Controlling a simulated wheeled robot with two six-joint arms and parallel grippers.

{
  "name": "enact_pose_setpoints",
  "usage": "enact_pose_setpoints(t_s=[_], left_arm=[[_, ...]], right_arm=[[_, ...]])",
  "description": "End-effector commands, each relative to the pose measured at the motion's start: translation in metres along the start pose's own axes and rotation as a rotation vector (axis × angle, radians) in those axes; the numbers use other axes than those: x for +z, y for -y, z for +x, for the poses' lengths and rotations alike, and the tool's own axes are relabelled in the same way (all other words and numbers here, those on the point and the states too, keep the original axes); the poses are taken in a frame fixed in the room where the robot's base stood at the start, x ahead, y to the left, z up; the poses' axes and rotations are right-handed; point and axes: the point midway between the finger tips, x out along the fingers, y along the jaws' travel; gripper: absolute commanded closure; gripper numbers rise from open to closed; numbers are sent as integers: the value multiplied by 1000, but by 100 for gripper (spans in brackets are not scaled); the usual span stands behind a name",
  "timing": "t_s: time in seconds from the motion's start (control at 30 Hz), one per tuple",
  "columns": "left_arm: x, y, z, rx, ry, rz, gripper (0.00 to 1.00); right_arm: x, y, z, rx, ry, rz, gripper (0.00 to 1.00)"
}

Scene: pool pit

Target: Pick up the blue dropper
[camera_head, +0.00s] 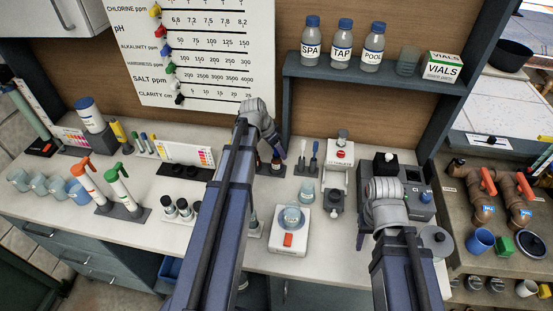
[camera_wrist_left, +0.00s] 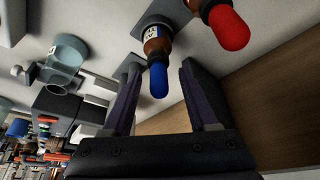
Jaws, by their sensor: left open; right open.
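The blue dropper (camera_wrist_left: 157,64) is a brown bottle with a white label and a blue bulb on top. In the left wrist view its bulb reaches between the fingers of my left gripper (camera_wrist_left: 160,78), which is open, with a gap to each finger. A red-bulbed dropper (camera_wrist_left: 226,24) stands right beside it. In the head view my left gripper (camera_head: 268,135) is over the dropper stand at the back of the counter, and my arm hides part of the droppers. My right gripper (camera_head: 384,190) is open, above the grey device at the right; its fingers are hard to make out.
A white tester (camera_head: 339,175) and a grey device (camera_head: 418,196) stand to the right. A shelf (camera_head: 375,76) with labelled bottles hangs above.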

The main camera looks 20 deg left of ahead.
Motion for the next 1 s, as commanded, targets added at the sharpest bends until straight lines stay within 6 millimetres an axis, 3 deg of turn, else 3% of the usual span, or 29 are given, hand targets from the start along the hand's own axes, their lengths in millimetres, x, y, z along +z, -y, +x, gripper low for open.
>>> enact_pose_setpoints(t_s=[0.03,0.1,0.4,0.8,1.0], left_arm=[[1,0,13,0,0,1,41],[1,0,18,0,0,1,41],[-1,0,18,0,0,0,42],[-1,-1,18,0,0,0,87],[-1,-1,18,0,0,0,88]], right_arm=[[-1,1,13,0,0,0,50],[-1,2,17,0,0,1,50],[-1,2,16,0,0,1,50],[-1,2,16,0,0,1,50],[-1,2,16,0,0,1,50]])
